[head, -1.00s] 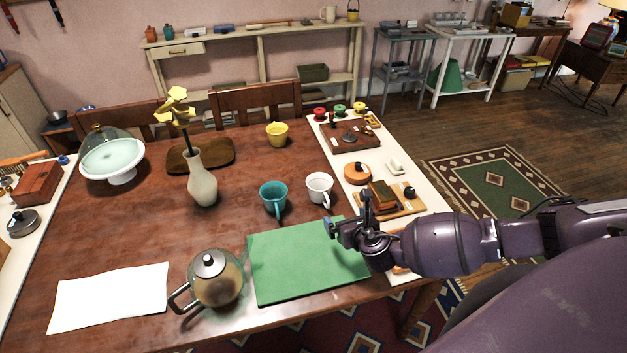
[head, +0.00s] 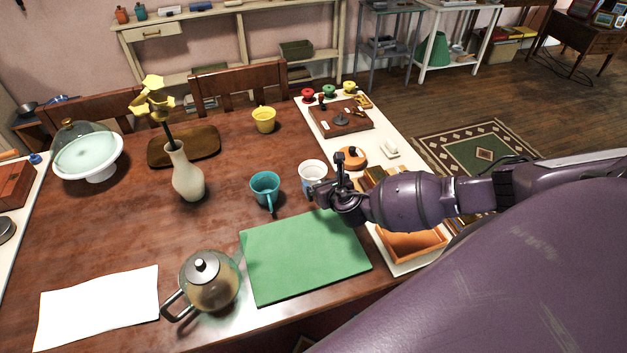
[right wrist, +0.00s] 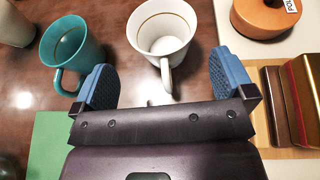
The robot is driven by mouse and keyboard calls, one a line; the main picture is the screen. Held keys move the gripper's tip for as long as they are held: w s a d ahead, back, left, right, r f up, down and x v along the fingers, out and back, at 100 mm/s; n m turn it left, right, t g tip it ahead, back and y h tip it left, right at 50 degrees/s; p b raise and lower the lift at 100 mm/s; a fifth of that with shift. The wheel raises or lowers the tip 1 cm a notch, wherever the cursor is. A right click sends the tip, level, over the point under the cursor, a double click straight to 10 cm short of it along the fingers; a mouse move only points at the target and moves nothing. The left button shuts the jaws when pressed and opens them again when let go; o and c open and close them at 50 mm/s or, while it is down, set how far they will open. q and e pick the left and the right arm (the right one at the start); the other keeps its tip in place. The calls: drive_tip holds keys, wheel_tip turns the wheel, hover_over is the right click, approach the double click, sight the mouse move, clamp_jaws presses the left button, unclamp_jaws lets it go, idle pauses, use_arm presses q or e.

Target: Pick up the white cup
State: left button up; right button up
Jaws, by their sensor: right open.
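The white cup (head: 312,172) stands upright on the brown table, right of the teal cup (head: 265,188). My right gripper (head: 329,182) is close to the white cup on its near side and hides part of it. In the right wrist view the white cup (right wrist: 161,35) lies ahead, beyond and between the two blue-padded fingers of the right gripper (right wrist: 163,82). The fingers are open and apart, and the cup's handle points toward the gap. The teal cup (right wrist: 70,48) is just left of the left finger. My left gripper is out of view.
A green mat (head: 303,257) and a glass teapot (head: 210,283) are on the near side. A vase (head: 187,175) with a yellow flower stands left of the teal cup. A yellow cup (head: 264,120) is farther back. An orange round object (head: 351,157) lies to the right.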

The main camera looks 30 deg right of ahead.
sight(315, 182)
drive_tip(key=shift+b+x, duration=0.4)
drive_tip(key=shift+x, duration=2.15)
drive_tip(key=shift+d, duration=0.1)
drive_tip(key=c, duration=0.9)
drive_tip(key=shift+r, duration=0.1)
